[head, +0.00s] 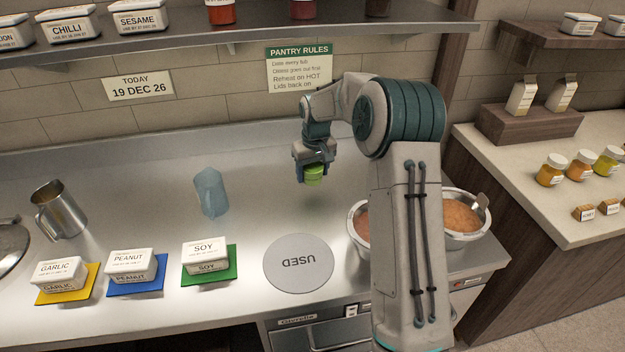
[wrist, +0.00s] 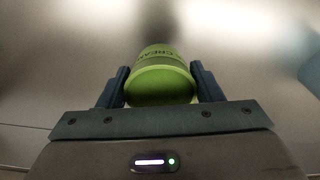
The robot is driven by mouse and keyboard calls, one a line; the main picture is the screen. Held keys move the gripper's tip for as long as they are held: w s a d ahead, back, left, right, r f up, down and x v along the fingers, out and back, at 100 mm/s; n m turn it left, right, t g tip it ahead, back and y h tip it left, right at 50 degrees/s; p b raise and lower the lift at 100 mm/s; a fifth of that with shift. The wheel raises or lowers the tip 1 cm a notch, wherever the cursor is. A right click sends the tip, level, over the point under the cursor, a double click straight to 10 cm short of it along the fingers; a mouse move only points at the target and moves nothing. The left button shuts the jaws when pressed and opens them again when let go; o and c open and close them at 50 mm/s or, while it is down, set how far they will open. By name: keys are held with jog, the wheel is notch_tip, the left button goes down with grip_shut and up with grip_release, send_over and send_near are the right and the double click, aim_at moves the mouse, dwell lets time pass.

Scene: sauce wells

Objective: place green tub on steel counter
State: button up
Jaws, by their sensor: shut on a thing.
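The green tub (head: 314,174) is held in my gripper (head: 313,180) above the steel counter (head: 255,205), toward its back right. In the wrist view the green tub (wrist: 160,78) sits between the two dark fingers of my gripper (wrist: 160,88), with part of a label reading "CREAM" on it. A dark shadow shows on the counter beyond the tub. The gap between tub and counter is hard to judge, but the tub appears to be off the surface.
A grey "USED" disc (head: 299,263) lies on the counter in front. A translucent blue jug (head: 210,192) stands to the left. Steel bowls (head: 462,238) of orange food are at the right. White tubs on coloured mats, such as SOY (head: 206,254), line the front left.

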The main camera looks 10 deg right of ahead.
aim_at(312, 182)
jog(key=shift+a+f+p, duration=0.1)
jog(key=shift+f+p, duration=0.4)
jog(key=shift+f, duration=1.55)
jog(key=shift+f, duration=0.1)
jog(key=o, duration=1)
jog(key=r, duration=0.4)
jog(key=s+r+b, duration=0.1)
jog(key=r, duration=0.3)
jog(key=r+b, duration=0.1)
jog(key=r, duration=0.3)
jog(key=shift+s+d, duration=0.2)
jog(key=shift+s, duration=0.05)
jog(key=s+r, duration=0.5)
jog(key=s, duration=0.3)
jog(key=s+f+m+t, duration=0.1)
jog(key=s+f+m, duration=0.1)
jog(key=s, duration=2.6)
jog(key=shift+a+m+t, duration=0.2)
jog(key=shift+m+t, duration=0.1)
